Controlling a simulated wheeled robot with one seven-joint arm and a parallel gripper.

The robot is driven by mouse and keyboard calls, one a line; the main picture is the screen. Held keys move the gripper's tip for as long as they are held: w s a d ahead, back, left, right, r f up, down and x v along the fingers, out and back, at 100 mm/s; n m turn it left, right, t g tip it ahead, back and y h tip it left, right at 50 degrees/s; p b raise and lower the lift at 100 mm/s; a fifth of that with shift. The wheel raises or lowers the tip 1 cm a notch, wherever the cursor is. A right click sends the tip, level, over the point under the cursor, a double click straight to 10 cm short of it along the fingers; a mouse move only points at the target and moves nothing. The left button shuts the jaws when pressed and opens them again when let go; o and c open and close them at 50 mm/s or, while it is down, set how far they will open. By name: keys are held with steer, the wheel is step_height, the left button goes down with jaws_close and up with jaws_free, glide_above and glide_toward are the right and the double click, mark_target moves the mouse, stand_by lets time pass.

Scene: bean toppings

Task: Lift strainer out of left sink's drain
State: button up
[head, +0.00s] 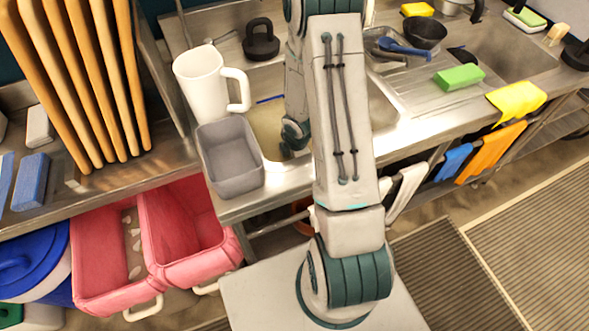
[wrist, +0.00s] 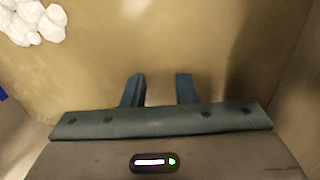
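The left sink (head: 268,118) shows in the head view, partly behind my arm, with yellowish-brown murky contents. My gripper (wrist: 159,90) is down in that sink in the wrist view, its two blue-grey fingers apart. A small pale patch shows between the fingers near their base; I cannot tell what it is. No strainer can be made out in either view, and the drain is hidden. In the head view my arm covers the fingers.
White lumps (wrist: 32,22) lie at the upper left of the wrist view. A grey bin (head: 230,158) and a white pitcher (head: 205,85) stand at the sink's left. A green sponge (head: 459,77) lies on the drainboard. Pink tubs (head: 185,228) sit below the counter.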

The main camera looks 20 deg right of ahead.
steer(key=shift+w+d+f, duration=0.1)
steer(key=shift+w+f, duration=0.05)
steer(key=shift+f, duration=0.75)
steer(key=shift+w+d+f, duration=0.1)
steer(key=shift+w+f, duration=0.05)
steer(key=shift+f, duration=0.75)
steer(key=shift+w+d+f, duration=0.1)
steer(key=shift+w+f, duration=0.05)
steer(key=shift+f, duration=0.75)
jaws_close()
